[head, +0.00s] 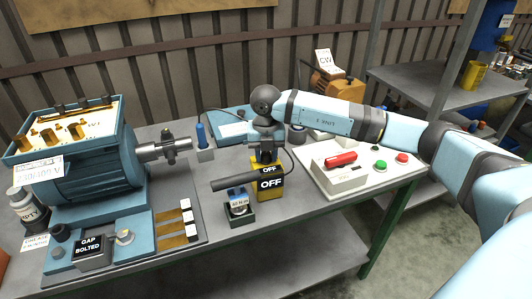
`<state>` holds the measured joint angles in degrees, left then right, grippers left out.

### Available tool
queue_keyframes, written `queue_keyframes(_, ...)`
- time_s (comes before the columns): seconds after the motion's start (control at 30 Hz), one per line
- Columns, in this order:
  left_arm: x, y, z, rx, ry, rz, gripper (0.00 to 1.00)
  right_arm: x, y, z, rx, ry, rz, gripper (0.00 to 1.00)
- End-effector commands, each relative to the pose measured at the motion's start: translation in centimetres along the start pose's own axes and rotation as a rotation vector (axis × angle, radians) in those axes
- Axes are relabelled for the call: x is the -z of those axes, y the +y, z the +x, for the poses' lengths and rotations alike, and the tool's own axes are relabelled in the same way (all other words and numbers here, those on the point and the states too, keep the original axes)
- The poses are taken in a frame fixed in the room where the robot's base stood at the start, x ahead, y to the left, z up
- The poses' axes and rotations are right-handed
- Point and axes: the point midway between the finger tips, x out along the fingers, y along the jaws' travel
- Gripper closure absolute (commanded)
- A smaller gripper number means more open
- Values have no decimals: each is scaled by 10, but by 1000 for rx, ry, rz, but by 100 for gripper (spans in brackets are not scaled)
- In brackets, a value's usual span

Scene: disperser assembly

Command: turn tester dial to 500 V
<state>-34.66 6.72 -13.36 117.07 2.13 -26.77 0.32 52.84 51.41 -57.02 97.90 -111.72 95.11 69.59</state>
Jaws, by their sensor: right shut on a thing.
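The yellow tester (269,193) stands on the bench, with black labels reading OFF on its top and front. My right gripper (264,158) reaches down onto it from above and is shut at its top, on the dial. The dial itself is hidden by the gripper, so its pointer cannot be seen. A dark cable curves beside the gripper on the right. My left gripper is not in view.
A large blue motor (95,165) stands at left. A dark rod-shaped handle (238,183) and a small dark box (239,207) lie just left of the tester. A white panel (362,175) with a red handle (341,159) and buttons lies at right.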

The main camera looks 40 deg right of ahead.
Motion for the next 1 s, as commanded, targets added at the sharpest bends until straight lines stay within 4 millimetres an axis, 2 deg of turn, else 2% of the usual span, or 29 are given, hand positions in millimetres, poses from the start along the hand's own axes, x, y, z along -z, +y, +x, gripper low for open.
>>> queue_keyframes(0.57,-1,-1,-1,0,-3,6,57,0,0,0,0,1,35,90)
queue_keyframes(0.6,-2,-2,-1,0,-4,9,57,0,0,0,0,1,35,57)
queue_keyframes(0.67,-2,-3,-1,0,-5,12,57,0,0,0,0,1,35,43)
queue_keyframes(0.7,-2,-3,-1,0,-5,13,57,0,0,0,0,1,35,40)
queue_keyframes(1.0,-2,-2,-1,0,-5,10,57,0,0,-2,-1,0,35,40)
